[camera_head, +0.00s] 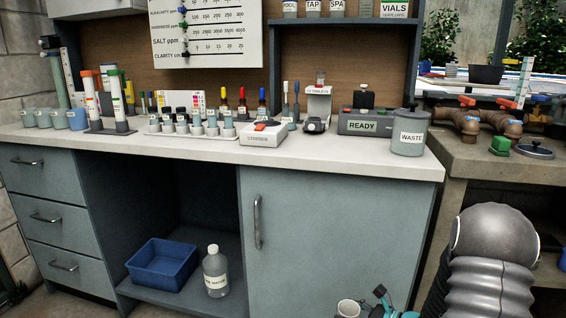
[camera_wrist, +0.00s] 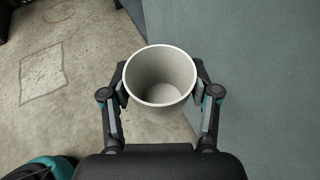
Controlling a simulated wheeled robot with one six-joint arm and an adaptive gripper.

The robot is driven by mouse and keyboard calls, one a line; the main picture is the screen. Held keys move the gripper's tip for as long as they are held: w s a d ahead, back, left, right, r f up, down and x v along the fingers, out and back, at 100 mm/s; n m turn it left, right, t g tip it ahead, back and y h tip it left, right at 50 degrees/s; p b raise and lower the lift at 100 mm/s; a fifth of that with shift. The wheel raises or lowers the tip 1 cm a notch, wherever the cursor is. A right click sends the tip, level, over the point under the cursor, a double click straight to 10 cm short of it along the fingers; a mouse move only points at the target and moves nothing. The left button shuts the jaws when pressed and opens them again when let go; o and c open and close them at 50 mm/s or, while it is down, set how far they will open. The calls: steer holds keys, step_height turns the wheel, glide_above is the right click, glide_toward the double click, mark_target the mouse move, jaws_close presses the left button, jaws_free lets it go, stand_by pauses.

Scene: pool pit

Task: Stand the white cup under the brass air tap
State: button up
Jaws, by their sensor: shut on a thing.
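The white cup (camera_wrist: 160,90) is upright and empty inside, held between the two fingers of my gripper (camera_wrist: 160,72) in the wrist view. In the head view the cup (camera_head: 348,308) shows at the bottom edge, with part of my gripper (camera_head: 380,302) to its right, low in front of the cabinet door. Brass pipework with red handles (camera_head: 466,118) stands on the right counter. I cannot tell which outlet is the air tap, and the space under it is partly hidden.
A grey waste pot (camera_head: 409,135) stands at the right end of the white counter (camera_head: 330,152). On the right counter (camera_head: 470,162), a green block (camera_head: 501,146) and a dark round lid (camera_head: 535,151) lie before the pipes. The counter's front left part looks clear.

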steer(key=shift+n+g+y, duration=0.3)
steer(key=shift+n+g, duration=0.1)
steer(key=a+f, duration=0.1)
steer(key=f, duration=0.1)
steer(key=a+f, duration=0.2)
steer(key=shift+w+f, duration=0.1)
steer(key=shift+w, duration=0.1)
